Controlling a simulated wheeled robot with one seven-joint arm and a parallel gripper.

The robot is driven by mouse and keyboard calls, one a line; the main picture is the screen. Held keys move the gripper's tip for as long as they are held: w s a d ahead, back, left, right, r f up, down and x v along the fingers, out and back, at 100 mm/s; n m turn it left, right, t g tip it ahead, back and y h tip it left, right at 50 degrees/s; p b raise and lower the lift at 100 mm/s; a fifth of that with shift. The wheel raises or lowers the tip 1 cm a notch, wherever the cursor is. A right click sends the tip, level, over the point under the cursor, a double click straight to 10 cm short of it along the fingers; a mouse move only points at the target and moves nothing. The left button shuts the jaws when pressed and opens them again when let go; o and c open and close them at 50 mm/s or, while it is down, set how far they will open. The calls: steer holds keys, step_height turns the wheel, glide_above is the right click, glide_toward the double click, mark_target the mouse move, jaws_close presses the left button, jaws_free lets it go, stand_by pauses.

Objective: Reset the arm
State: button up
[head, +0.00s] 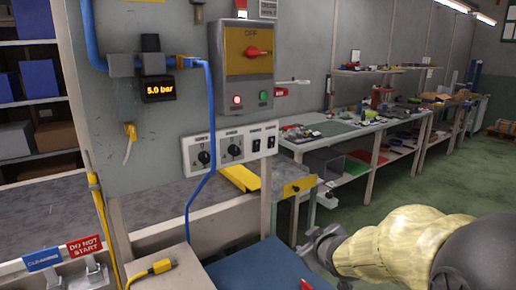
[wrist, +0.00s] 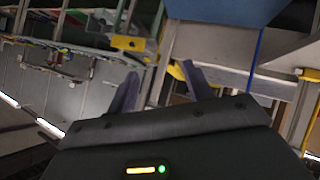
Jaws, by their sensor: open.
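My arm, in a pale yellow sleeve, reaches in from the lower right of the head view. My gripper (head: 322,246) is at its end, in front of the lower right of the control panel. In the wrist view both fingers of my gripper (wrist: 160,88) stand wide apart with nothing between them. The gripper is open and empty. It is apart from the panel and the bench. A blue surface (head: 262,266) lies below and left of it.
A blue hose (head: 209,130) hangs down. Tags (head: 84,245) stand at lower left. Workbenches (head: 350,130) line the back; green floor is clear at right.

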steer(key=s+d+f+m+g+h, duration=0.1)
steer(key=s+f+m+g, duration=0.4)
steer(key=s, duration=0.4)
steer(key=s+d+f+m+g, duration=0.1)
steer(key=s+f+m+g, duration=0.2)
steer(key=s+f, duration=0.5)
step_height(320, 180, up, 25)
steer(key=p, duration=2.4)
steer(key=shift+s+a+g, duration=0.25)
steer(key=shift+s+g, duration=0.05)
steer(key=shift+s, duration=0.15)
steer(key=shift+w, duration=0.1)
steer(key=shift+c, duration=0.2)
